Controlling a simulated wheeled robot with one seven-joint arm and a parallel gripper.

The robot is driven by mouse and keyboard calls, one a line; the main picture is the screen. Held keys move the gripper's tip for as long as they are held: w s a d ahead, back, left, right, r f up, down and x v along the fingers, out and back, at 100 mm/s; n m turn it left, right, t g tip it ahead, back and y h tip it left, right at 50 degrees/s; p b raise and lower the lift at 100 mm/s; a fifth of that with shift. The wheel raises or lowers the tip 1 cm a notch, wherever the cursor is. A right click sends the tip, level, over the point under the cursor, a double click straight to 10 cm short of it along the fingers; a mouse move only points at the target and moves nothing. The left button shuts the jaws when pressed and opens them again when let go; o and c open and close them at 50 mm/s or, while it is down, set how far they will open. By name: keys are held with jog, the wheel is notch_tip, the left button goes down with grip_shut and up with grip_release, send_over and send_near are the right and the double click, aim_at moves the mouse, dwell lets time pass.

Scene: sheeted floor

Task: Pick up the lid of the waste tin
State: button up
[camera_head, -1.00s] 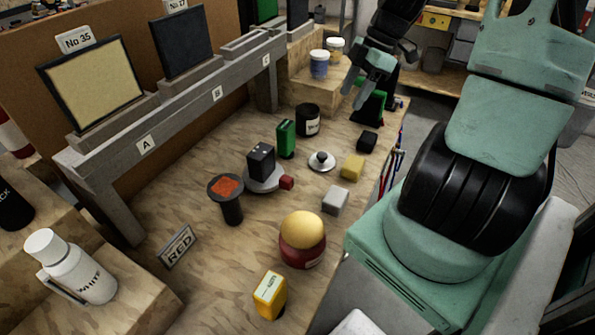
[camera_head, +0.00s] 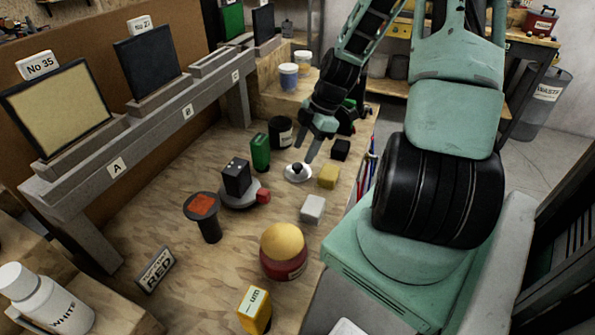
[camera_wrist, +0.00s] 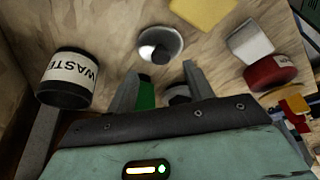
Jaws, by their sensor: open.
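The lid is a pale round disc with a dark knob (camera_head: 297,173), lying flat on the wooden table, knob up. The waste tin (camera_head: 281,132) is black with a white label and stands open-topped behind the lid. In the wrist view the label reads WASTE on the tin (camera_wrist: 68,78) at left, and the lid (camera_wrist: 174,36) is at top centre. My gripper (camera_head: 319,152) is above the table, just behind and right of the lid in the head view. Its fingers (camera_wrist: 160,82) are apart with nothing held, and the lid lies beyond their tips.
Near the lid stand a green block (camera_head: 260,152), a yellow block (camera_head: 328,176), a black block (camera_head: 340,149) and a grey block (camera_head: 313,209). A black box (camera_head: 236,177) stands on a grey disc.

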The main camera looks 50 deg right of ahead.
aim_at(298, 165)
jog(key=shift+p+x, duration=0.3)
jog(key=shift+x, duration=2.05)
jog(key=shift+s, duration=0.15)
grip_shut()
